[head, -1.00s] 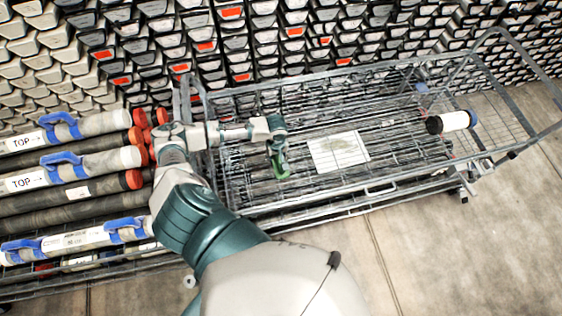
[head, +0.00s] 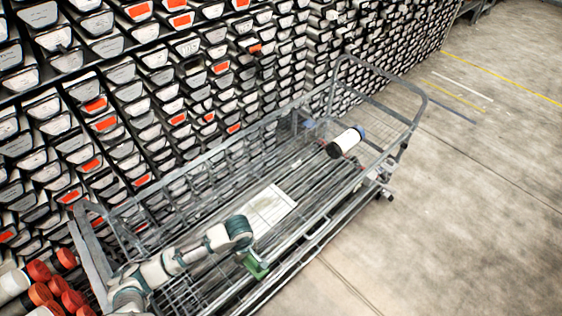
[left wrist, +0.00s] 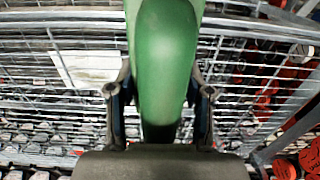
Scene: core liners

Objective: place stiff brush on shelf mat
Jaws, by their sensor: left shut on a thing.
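The stiff brush appears as a green piece (head: 257,268) in my left gripper (head: 248,256). In the left wrist view the brush's smooth green handle (left wrist: 166,60) runs between the two fingers, which are shut on it. Its bristles cannot be made out. A pale rectangular sheet with grid lines, seemingly the shelf mat (head: 270,209), lies on the wire trolley and looks empty. The gripper is above the trolley, just below the sheet in the head view, apart from it. The mat also shows in the left wrist view (left wrist: 90,66). My right gripper is not in view.
The wire trolley (head: 340,190) has raised mesh sides and a tall end rail. A white roll with a black end (head: 345,141) lies at its far end. Stacked core trays (head: 180,90) line the back. Red-capped tubes (head: 40,270) lie lower left. The floor at right is clear.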

